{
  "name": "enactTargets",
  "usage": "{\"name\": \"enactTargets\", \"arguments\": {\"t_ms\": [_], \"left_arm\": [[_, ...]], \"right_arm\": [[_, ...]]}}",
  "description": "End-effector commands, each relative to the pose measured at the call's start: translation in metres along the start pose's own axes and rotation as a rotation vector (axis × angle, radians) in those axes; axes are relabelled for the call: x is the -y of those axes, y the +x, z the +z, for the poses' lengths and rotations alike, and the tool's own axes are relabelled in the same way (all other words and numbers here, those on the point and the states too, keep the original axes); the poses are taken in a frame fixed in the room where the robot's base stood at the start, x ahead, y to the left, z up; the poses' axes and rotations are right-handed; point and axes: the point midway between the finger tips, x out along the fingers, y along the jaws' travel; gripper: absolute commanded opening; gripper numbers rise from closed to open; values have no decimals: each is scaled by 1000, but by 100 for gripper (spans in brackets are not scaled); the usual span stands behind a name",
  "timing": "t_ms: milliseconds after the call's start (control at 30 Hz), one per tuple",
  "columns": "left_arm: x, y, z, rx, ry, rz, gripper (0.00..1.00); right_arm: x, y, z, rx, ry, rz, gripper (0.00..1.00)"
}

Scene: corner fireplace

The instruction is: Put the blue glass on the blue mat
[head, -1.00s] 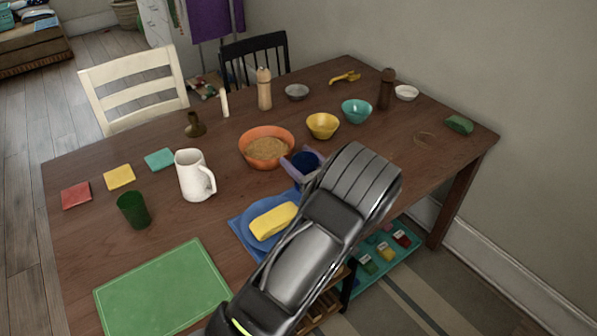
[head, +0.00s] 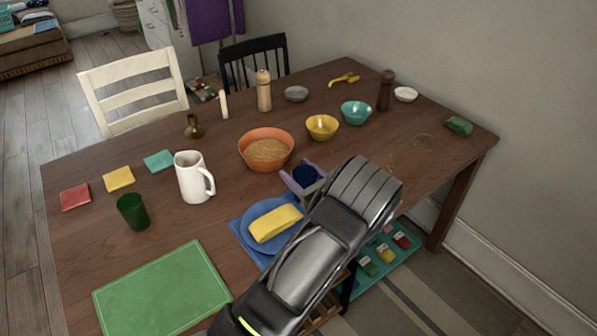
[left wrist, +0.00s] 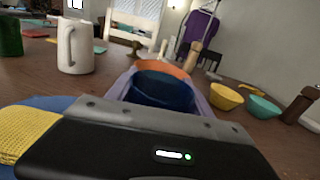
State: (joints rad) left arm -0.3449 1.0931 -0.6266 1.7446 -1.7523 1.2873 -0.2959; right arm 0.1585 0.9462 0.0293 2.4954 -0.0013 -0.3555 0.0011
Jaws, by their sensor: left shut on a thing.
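The blue glass (head: 304,174) is dark blue and sits upright between the lavender fingers of my left gripper (head: 303,181), which is shut on it. In the left wrist view the glass (left wrist: 165,88) fills the space between the fingers. I cannot tell whether its base touches the table. The blue mat (head: 237,227) lies to the lower left of the glass, partly hidden by my left arm. A blue plate (head: 254,213) with a folded yellow cloth (head: 276,222) lies on the mat. My right gripper is not in view.
An orange bowl (head: 266,134) stands just behind the glass. A white pitcher (head: 191,178) and a green cup (head: 132,212) stand left. A green board (head: 160,290) lies at the front. Yellow (head: 322,126) and teal bowls (head: 356,112) stand farther back.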

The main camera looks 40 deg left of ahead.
Motion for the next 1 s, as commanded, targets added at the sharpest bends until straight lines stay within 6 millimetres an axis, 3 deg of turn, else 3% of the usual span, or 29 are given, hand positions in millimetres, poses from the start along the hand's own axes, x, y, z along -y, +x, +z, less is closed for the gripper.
{"name": "enactTargets", "arguments": {"t_ms": [100, 133, 300, 400, 667, 800, 1000], "left_arm": [[0, 0, -5, 1, -1, 0, 3], [0, 0, -4, 0, 0, 0, 61], [0, 0, -3, 0, 0, 0, 75], [0, 0, -3, 0, 0, 0, 82], [0, 0, -2, 0, 0, 0, 82], [0, 0, 9, 0, -1, 1, 82], [1, -32, 3, -1, 0, -3, 82]], "right_arm": [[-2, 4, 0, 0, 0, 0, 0], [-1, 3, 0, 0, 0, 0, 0], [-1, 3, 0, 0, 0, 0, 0], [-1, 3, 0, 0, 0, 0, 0], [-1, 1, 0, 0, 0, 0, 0], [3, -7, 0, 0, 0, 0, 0], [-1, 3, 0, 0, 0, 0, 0]]}}
